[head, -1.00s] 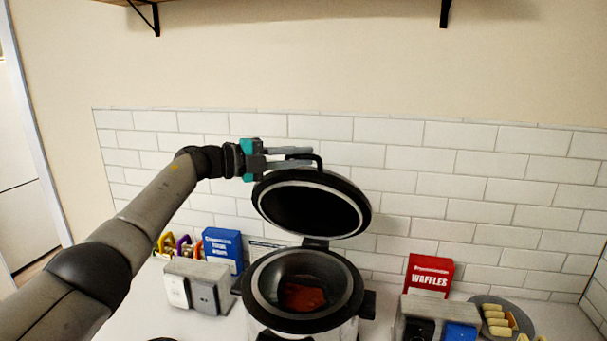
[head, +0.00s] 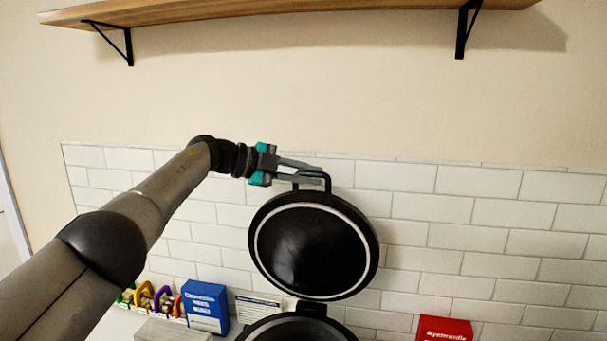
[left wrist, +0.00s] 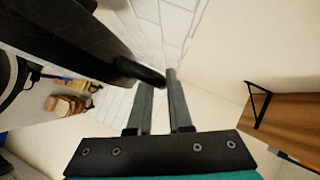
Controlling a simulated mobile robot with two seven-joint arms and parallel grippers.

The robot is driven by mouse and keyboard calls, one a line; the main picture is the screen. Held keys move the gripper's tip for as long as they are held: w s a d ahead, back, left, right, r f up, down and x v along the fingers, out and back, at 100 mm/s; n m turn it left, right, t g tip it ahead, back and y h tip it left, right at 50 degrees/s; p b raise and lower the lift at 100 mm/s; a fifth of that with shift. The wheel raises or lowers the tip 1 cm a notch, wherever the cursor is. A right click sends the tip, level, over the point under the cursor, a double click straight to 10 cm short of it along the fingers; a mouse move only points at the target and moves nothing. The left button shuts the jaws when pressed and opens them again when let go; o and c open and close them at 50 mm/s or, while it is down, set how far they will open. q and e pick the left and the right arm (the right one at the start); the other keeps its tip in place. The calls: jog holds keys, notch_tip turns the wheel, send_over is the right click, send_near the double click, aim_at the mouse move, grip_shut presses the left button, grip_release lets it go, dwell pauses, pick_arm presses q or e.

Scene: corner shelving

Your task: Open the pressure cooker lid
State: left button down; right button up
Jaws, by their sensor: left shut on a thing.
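The pressure cooker lid (head: 313,246) is raised to a nearly upright tilt, its dark inside and pale ring facing me in the head view. It joins the cooker body (head: 298,327) at a hinge at the back; only the body's rear rim shows at the bottom edge. My left gripper (head: 318,174) is shut on the lid's black handle (head: 327,183) at the top of the lid. In the left wrist view the fingers (left wrist: 162,85) meet the handle's dark end, and the lid (left wrist: 60,35) fills the upper left. My right gripper is out of view.
A wooden shelf (head: 290,12) on brackets hangs above. A white tiled wall (head: 450,240) stands close behind the lid. A blue box (head: 206,305) and colourful rings (head: 155,298) are at lower left; a red box (head: 444,329) is at lower right.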

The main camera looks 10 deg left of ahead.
pick_arm(q)
jog(key=shift+f, duration=0.15)
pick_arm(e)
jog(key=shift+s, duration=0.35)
pick_arm(q)
jog(key=c, duration=0.8)
grip_release()
jog(key=shift+c, duration=0.2)
jog(key=shift+s+a, duration=0.15)
jog(key=shift+a, duration=0.2)
jog(key=b+v, duration=0.4)
jog(key=v, duration=1)
jog(key=shift+s+r, duration=0.25)
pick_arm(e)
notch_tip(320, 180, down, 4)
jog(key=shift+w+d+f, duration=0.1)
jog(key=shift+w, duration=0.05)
pick_arm(q)
jog(key=shift+a, duration=0.15)
